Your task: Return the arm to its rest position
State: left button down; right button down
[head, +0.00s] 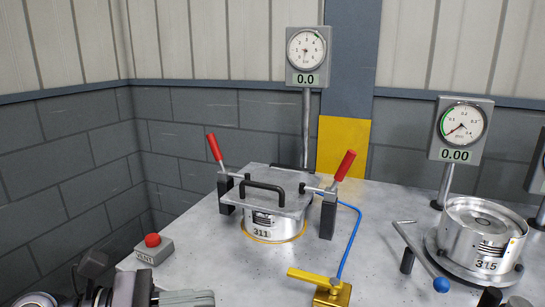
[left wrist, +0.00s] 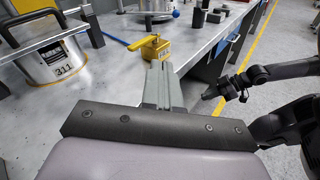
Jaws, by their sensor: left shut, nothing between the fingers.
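My left gripper (head: 186,298) is low at the left of the head view, near the table's front edge. Its grey fingers are together and empty, as the left wrist view (left wrist: 163,88) shows. It is apart from the metal pot 311 (head: 272,228), which stands on the table under a clamp plate (head: 268,199) with a black handle. Two red-handled clamps, left (head: 214,147) and right (head: 345,165), rise beside the plate. Pot 311 also shows at the left of the left wrist view (left wrist: 55,62). A dark arm of mine is at the right there; its gripper's state is unclear.
A yellow valve (head: 323,287) with a blue hose (head: 352,235) lies close to the left gripper. A red vent button (head: 153,241) is at the left edge. Pot 315 (head: 482,240) and a bent rod (head: 415,242) are at right. Gauges (head: 306,57) stand behind on posts.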

pick_arm(q)
jog(key=a+f+m+t+y+p, duration=0.1)
jog(key=a+f+m+t+y, duration=0.25)
jog(key=m, duration=0.85)
jog(key=w+a+f+m+t+y, duration=0.1)
jog(key=a+f+m+t+y, duration=0.3)
jog(key=m, duration=0.7)
jog(key=f+m+t+y+p, duration=0.15)
jog(key=f+m+t, duration=0.35)
jog(key=m, duration=0.7)
jog(key=s+a+f+n+g+y, duration=0.1)
jog(key=s+f+n+g+y, duration=0.1)
jog(key=s+f+n, duration=0.4)
jog(key=s+a+f+n+g+y, duration=0.1)
jog(key=s+f+n+g+y, duration=0.1)
jog(key=s+f+n+g, duration=0.3)
notch_tip(320, 180, down, 6)
jog(key=s+n, duration=0.1)
jog(key=n, duration=0.2)
jog(key=shift+f+y, duration=0.15)
jog(key=shift+y, duration=0.25)
